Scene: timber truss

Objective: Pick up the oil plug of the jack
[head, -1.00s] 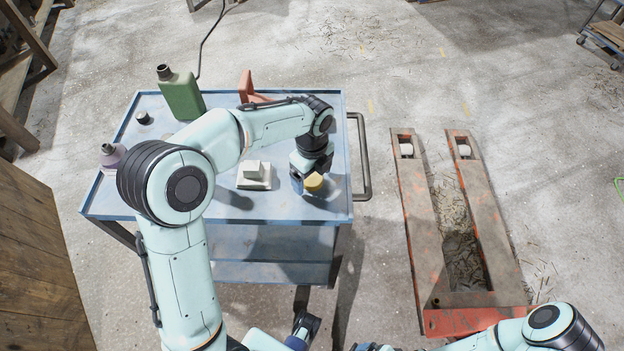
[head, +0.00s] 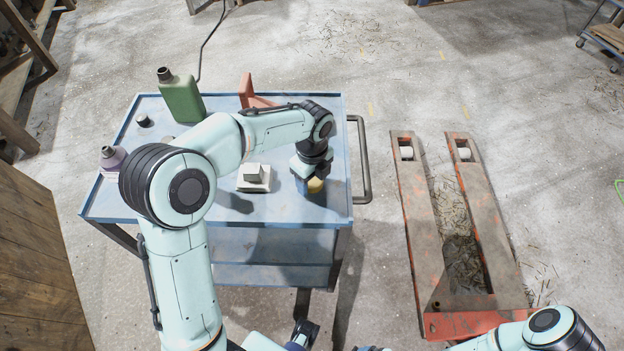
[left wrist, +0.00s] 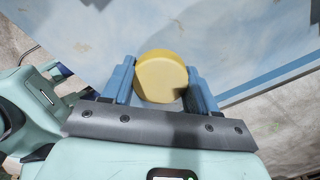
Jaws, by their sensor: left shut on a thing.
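A yellow round piece (left wrist: 161,76) sits between the two blue fingers of my left gripper (left wrist: 160,86) in the left wrist view. The fingers are shut on its sides. I cannot tell for certain that it is the jack's oil plug. In the head view my left gripper (head: 309,182) points down at the right part of the blue cart top (head: 336,120), and the yellow piece (head: 315,186) shows partly below it. I cannot tell whether it still touches the cart top. My right gripper (head: 370,348) shows only in part at the bottom edge; its jaws are unclear.
A pale block (head: 253,178) lies left of the left gripper. A green canister (head: 182,98), an orange-red piece (head: 247,92), a purple bottle (head: 112,158) and a small dark cap (head: 143,120) are on the cart. An orange pallet jack (head: 415,220) stands on the floor to the right.

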